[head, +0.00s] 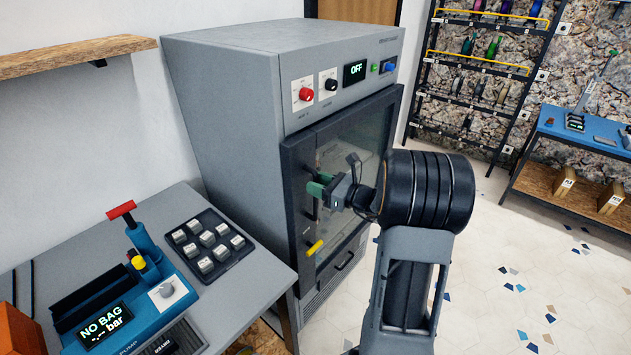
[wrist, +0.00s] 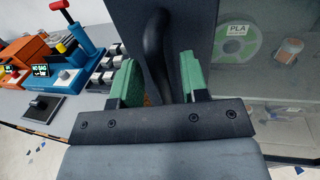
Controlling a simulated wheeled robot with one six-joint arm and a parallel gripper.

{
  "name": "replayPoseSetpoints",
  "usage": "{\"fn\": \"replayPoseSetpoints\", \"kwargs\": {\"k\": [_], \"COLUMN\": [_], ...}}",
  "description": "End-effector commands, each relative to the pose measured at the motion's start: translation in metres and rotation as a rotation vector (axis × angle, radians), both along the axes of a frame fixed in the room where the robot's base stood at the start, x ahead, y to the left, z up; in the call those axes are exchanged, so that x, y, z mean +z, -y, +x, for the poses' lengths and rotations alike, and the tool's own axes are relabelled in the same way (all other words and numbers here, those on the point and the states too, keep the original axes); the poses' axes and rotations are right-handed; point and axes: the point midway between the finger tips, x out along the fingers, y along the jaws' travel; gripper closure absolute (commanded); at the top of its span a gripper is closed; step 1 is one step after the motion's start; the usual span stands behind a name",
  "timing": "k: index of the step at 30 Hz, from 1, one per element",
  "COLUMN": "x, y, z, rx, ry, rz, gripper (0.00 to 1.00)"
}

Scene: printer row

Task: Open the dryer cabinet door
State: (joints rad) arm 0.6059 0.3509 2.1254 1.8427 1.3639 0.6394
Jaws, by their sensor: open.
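The dryer cabinet (head: 225,110) is a tall grey box against the wall in the head view. Its door (head: 345,135) has a dark frame and a glass pane and looks closed. The dark, curved door handle (wrist: 153,45) stands on the door's left frame in the wrist view. My gripper (wrist: 160,82), with green fingertips, is open, with one finger on each side of the handle's lower part. Whether either finger touches it I cannot tell. In the head view my gripper (head: 318,190) is at the door's left side, and my arm hides part of the door.
A yellow lever (head: 315,247) sits on the door below my gripper. The cabinet's panel shows OFF (head: 356,71). A grey table (head: 205,320) with a blue bag sealer (head: 125,305) and a dark tray (head: 242,252) stands close at left. The tiled floor (head: 520,250) at right is clear.

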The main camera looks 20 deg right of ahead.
Motion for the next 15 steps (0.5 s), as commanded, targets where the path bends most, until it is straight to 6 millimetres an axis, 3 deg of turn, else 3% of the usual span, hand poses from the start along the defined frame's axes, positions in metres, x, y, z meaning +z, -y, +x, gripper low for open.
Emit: {"fn": "replayPoseSetpoints", "kwargs": {"k": [15], "x": [-0.0001], "y": [-0.0058], "z": [0.0081], "rx": [0.000], "ry": [0.000], "rz": [-0.001], "gripper": [0.62]}}
